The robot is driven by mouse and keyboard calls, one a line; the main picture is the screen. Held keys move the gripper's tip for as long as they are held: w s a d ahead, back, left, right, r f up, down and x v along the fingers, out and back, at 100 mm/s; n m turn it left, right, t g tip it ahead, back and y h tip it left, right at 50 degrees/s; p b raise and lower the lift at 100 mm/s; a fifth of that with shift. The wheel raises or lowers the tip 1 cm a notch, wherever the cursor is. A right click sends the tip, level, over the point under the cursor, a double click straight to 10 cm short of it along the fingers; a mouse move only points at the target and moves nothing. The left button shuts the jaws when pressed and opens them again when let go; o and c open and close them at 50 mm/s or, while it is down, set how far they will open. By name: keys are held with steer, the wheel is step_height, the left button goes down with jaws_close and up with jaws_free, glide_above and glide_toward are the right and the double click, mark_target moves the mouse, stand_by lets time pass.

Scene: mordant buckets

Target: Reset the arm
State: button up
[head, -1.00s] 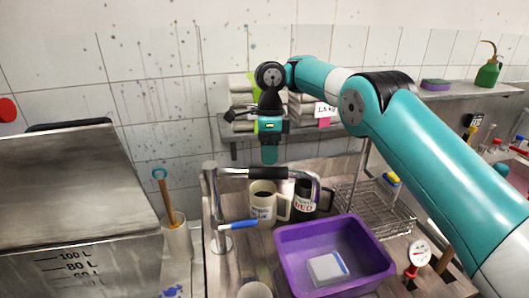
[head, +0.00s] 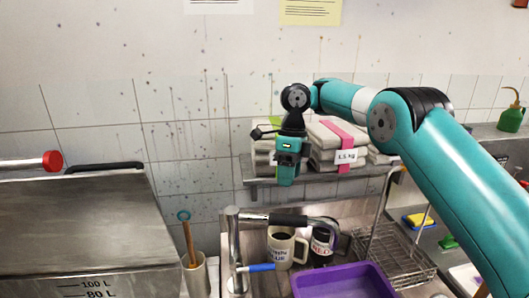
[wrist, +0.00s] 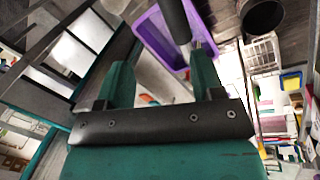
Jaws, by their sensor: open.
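My gripper (head: 287,176) hangs in front of the wall shelf, above the black-gripped metal handle bar, with its fingers pointing down. In the wrist view my gripper (wrist: 162,85) shows two teal fingers set apart with nothing held between them. My teal arm reaches in from the right of the head view.
Below stand a metal handle bar (head: 290,220), a cream mug (head: 281,249), a dark mug (head: 321,246), a purple tub (head: 343,281) and a wire basket (head: 397,254). Behind are wrapped packs (head: 325,146) on a shelf. A steel vat (head: 75,225) is at left.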

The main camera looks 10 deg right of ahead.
steer(key=s+a+m+y+b, duration=0.3)
steer(key=s+m+b, duration=0.6)
steer(key=s+m, duration=0.75)
steer(key=s+d+f+m+b, duration=0.2)
steer(key=s+f+m, duration=0.2)
steer(key=s+m, duration=0.2)
steer(key=s+d+f+m+t+b, duration=0.1)
steer(key=s+d+f+m+b, duration=0.1)
steer(key=s+m, duration=0.4)
steer(key=s+d+f+m+t+b, duration=0.1)
steer(key=s+f+m+b, duration=0.3)
steer(key=m, duration=0.9)
step_height(320, 180, down, 2)
steer(key=shift+s+d+f, duration=0.1)
steer(key=shift+s+d, duration=0.4)
steer(key=shift+s, duration=0.55)
